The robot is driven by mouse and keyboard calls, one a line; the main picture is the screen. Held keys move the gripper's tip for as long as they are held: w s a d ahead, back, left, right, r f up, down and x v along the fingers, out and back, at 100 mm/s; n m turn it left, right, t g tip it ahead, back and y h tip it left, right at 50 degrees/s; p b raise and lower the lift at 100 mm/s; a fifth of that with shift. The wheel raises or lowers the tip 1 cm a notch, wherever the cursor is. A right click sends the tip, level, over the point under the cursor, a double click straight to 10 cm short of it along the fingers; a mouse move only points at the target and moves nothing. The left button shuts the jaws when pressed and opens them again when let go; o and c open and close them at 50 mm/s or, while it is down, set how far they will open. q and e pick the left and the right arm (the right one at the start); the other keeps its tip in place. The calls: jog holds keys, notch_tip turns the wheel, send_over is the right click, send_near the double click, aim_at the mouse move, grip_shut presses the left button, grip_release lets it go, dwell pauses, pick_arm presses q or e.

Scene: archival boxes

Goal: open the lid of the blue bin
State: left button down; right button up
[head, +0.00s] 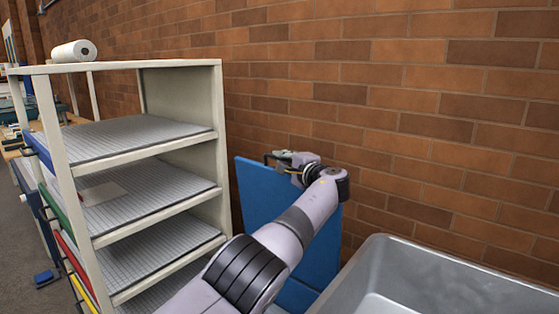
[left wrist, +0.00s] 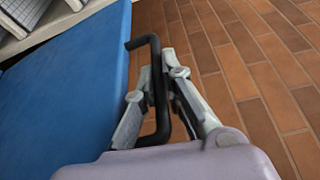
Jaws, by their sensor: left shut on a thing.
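The blue lid (head: 262,195) stands steeply raised beside the brick wall, between the shelf unit and the metal basin. In the left wrist view the lid (left wrist: 85,85) fills the left side, with a black bar handle (left wrist: 159,95) at its edge. My left gripper (head: 284,158) is at the lid's top edge. In the left wrist view my left gripper (left wrist: 163,76) is shut on the handle, one finger on each side. My arm hides part of the lid and most of the bin body. My right gripper is not in view.
A cream shelf unit (head: 150,153) with grey shelves stands close on the left, a white roll (head: 74,51) on top. A grey metal basin (head: 375,262) is at the lower right. The brick wall (head: 430,110) is close behind the lid.

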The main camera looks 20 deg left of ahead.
pick_arm(q)
jog(key=shift+w+d+f, duration=0.1)
jog(key=shift+w+d, duration=0.05)
dwell(0.3)
jog(key=c, duration=1.7)
grip_release()
jog(key=shift+d, duration=0.1)
jog(key=shift+s+d, duration=0.3)
jog(key=shift+d, duration=0.05)
jog(key=shift+v, duration=0.8)
jog(key=v, duration=0.9)
jog(key=shift+s, duration=0.2)
